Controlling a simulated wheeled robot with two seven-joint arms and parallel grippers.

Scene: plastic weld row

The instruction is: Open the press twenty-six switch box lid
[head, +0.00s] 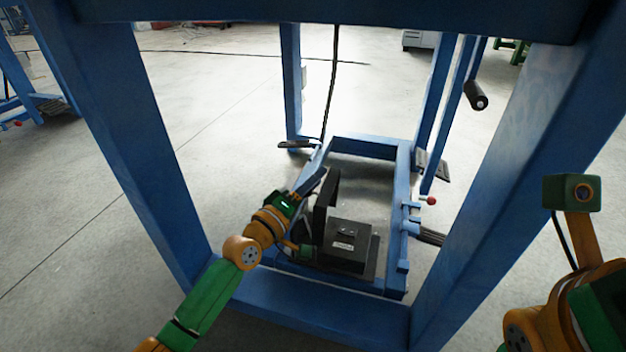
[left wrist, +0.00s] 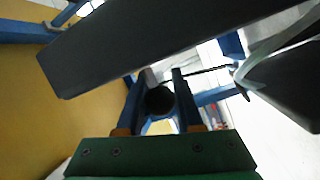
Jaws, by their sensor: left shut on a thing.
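The black switch box (head: 346,243) sits low inside the blue press frame, with a small fitting and a pale label on its top face. A dark panel (head: 327,192), which looks like its lid, stands upright at the box's left rear side. My left gripper (head: 311,184) is at the left of this panel. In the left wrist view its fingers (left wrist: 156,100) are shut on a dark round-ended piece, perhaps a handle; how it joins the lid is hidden. A large dark slab (left wrist: 160,42) crosses the top of that view. My right gripper is not in view.
Thick blue posts (head: 135,140) and a top beam (head: 330,14) surround the box. A red-knobbed lever (head: 431,201) is right of it, and a black roller (head: 476,95) hangs higher up. A black cable (head: 333,85) drops behind. Open concrete floor (head: 60,210) lies left.

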